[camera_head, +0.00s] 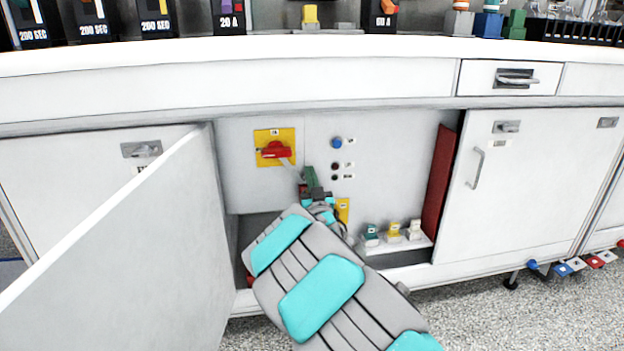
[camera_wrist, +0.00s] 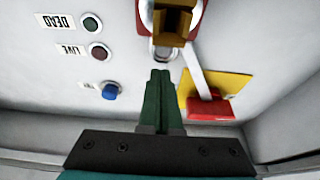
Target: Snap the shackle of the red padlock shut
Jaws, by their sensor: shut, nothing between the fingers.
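My gripper (camera_head: 313,183) is shut and empty, its green fingers inside the open cabinet bay. In the wrist view, which is upside down, the closed fingertips (camera_wrist: 160,76) point towards the back panel. Just beyond them is the red padlock (camera_wrist: 144,14), cut by the frame's top edge, with a brown-gold block in front of it. A silver metal piece, likely its shackle (camera_wrist: 163,53), shows near the fingertips; I cannot tell whether it is seated or whether the fingers touch it. A grey strip runs from there to the red switch handle (camera_head: 275,150) on a yellow plate (camera_head: 261,135).
A cabinet door (camera_head: 150,255) stands open at the left. Small coloured items, including a yellow one (camera_head: 394,230), stand on a low ledge at the right. The worktop (camera_head: 300,50) overhangs the bay.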

